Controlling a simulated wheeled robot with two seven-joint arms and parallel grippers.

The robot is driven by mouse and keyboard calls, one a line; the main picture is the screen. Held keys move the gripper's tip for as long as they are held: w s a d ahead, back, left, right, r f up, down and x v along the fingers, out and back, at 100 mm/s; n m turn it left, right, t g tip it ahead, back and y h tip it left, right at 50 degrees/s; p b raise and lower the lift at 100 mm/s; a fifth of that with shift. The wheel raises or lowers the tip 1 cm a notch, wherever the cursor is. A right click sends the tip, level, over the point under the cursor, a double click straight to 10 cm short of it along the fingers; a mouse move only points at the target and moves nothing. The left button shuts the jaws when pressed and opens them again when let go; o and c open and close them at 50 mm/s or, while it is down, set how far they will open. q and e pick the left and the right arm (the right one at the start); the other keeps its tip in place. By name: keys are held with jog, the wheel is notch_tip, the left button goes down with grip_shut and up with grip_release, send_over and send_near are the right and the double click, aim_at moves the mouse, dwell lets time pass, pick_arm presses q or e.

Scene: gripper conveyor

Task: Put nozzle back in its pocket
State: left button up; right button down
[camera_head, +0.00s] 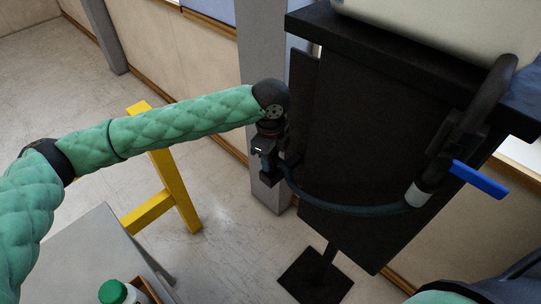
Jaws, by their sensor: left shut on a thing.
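My left gripper (266,163) is at the centre of the head view, at the end of the green-sleeved arm, pointing down. It is shut on the dark nozzle (283,168), which is small, dark and partly hidden by the fingers. A blue-grey hose (345,205) sags from the nozzle to a dark fitting (420,185) with a blue lever (478,179) on the right. A narrow dark upright piece (302,100) stands at the left side of the black panel (365,135), above and right of the gripper. I cannot tell whether it is the pocket. My right gripper is out of view.
A pale tank (450,30) rests on the black stand, whose foot (315,277) is on the floor. A grey pillar (262,60) is close behind my gripper. A yellow frame (172,180) and a grey table (90,255) with a green-capped bottle (113,292) are at left.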

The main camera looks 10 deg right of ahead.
pick_arm(q)
jog(key=shift+f, duration=0.25)
jog(key=o, duration=1.2)
jog(key=shift+o, duration=0.2)
